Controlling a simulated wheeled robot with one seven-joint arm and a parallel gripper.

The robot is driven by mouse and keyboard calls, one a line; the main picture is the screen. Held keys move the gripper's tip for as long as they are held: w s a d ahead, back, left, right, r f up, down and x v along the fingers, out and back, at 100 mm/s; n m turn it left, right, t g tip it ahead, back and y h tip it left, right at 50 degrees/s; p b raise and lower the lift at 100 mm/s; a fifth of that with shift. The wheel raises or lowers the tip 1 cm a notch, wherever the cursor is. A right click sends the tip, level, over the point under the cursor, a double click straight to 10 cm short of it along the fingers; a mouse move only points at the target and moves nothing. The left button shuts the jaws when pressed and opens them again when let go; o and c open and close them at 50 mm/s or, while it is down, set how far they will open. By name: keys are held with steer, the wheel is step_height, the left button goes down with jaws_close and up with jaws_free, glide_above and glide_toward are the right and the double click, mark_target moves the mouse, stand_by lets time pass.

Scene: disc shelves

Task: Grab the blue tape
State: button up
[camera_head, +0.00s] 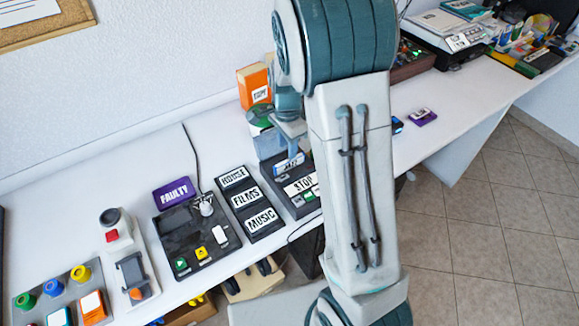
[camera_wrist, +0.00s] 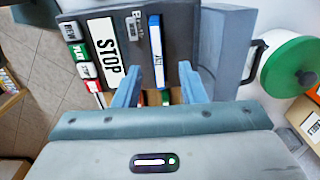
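A blue tape with a white label (camera_wrist: 156,45) stands in a dark player unit marked STOP (camera_wrist: 128,14). In the head view the tape (camera_head: 289,164) shows just below my gripper (camera_head: 291,139), which is partly hidden by my arm. In the wrist view my gripper (camera_wrist: 160,73) has its two fingers apart, one on each side of the tape's near end, with visible gaps. The gripper looks open and empty. Whether the fingers reach down to the tape's height is hard to tell.
A green-lidded container (camera_wrist: 289,66) and an orange box (camera_head: 254,86) stand close behind the unit. Black HOUSE, FILMS and MUSIC holders (camera_head: 247,201) and a purple FAULTY tape (camera_head: 174,192) lie to the left.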

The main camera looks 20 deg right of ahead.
mark_target(289, 160)
steer(key=f, duration=0.5)
steer(key=shift+s+d+f, duration=0.1)
steer(key=shift+d+f, duration=0.05)
steer(key=shift+d, duration=0.1)
jaws_close()
